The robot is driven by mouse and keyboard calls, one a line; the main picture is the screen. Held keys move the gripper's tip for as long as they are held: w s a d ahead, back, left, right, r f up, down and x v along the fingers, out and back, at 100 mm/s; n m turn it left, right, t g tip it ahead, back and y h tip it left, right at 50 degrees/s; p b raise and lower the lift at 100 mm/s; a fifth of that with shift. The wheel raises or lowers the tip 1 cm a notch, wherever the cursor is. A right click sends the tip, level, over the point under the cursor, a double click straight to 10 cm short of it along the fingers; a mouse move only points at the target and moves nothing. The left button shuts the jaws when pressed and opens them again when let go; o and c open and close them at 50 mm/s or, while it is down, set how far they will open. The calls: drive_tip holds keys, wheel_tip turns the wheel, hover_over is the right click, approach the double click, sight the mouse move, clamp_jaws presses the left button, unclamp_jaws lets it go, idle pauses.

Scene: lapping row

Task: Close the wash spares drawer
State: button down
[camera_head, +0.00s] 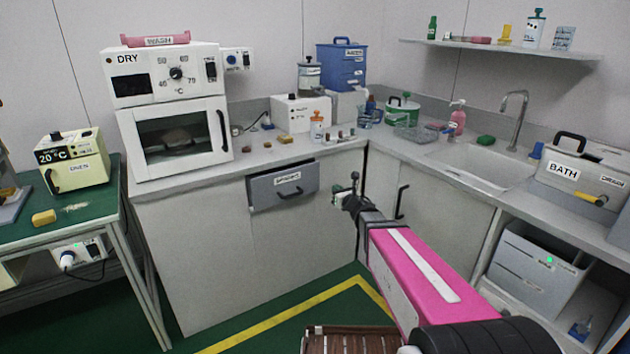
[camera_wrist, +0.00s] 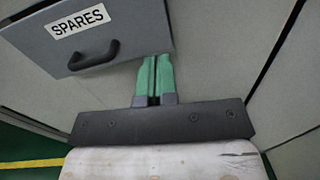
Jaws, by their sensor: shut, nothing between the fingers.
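The spares drawer (camera_head: 283,187) is a grey front under the counter, with a white label and a dark handle (camera_head: 289,193). It stands out from the cabinet face, slightly open. In the wrist view the drawer front (camera_wrist: 130,28) fills the upper left, with its "SPARES" label and black handle (camera_wrist: 95,58). My gripper (camera_head: 338,199) is right of the drawer in the head view. In the wrist view its green fingers (camera_wrist: 155,62) are together and empty, their tips at the drawer's lower right edge. I cannot tell whether they touch it.
The counter above holds small bottles and blocks, with a white oven (camera_head: 180,139) at left. A cabinet door with a dark handle (camera_head: 402,202) is right of my gripper. A sink (camera_head: 480,165) is further right. The green floor before the drawer is clear.

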drive_tip(key=s+a+n+y, duration=0.1)
drive_tip(key=s+n, duration=0.1)
approach(312, 177)
drive_tip(key=shift+g, duration=0.4)
drive_tip(key=x, duration=0.7)
drive_tip(key=shift+w+r, duration=0.3)
drive_tip(key=shift+r, duration=0.1)
